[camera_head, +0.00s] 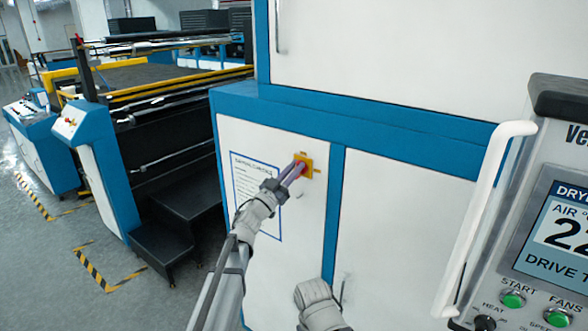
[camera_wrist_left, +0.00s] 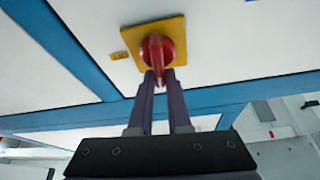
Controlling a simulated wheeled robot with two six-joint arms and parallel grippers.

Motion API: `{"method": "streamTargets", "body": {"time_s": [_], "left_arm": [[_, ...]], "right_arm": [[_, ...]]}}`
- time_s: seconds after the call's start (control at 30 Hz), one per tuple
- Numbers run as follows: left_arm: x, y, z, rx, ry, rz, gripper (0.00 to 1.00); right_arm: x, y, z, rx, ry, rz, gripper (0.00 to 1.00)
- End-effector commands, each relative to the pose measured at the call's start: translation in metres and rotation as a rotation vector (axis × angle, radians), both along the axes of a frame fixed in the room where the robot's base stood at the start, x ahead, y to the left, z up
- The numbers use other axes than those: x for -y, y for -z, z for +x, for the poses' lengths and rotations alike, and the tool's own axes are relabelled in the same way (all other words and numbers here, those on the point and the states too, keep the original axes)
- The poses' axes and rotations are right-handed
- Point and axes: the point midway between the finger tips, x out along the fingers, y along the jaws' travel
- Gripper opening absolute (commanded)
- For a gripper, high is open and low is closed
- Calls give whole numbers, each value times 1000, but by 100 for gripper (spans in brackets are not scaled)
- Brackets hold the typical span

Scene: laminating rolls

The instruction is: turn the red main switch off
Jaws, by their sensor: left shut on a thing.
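The red main switch (camera_wrist_left: 156,48) is a red knob with a raised handle on a yellow square plate (camera_wrist_left: 178,27). In the head view the plate (camera_head: 308,160) sits on the white panel of a blue-framed cabinet, and only a little red shows of the switch. My left gripper (camera_head: 296,172) reaches up to it from the lower left. In the left wrist view its two dark fingers (camera_wrist_left: 161,74) are shut on the lower end of the red handle. The handle points down along the fingers in that view. My right gripper's fingers do not show.
A notice (camera_head: 256,190) is on the panel left of the switch. At right, a control box (camera_head: 566,185) with a screen, green buttons and a white handle (camera_head: 490,210) stands close. Black steps (camera_head: 165,245) and a machine are at left; open floor lies beyond.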

Motion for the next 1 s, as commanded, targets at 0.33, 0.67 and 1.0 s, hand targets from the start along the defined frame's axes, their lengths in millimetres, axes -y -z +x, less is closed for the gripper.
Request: {"method": "streamTargets", "body": {"time_s": [0.33,0.67,1.0], "left_arm": [[3,-1,0,184,-1,256,0],[5,0,-2,369,-1,510,0],[8,3,-3,560,-1,770,0]], "right_arm": [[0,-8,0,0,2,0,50],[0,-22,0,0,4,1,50],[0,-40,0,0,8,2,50]]}}
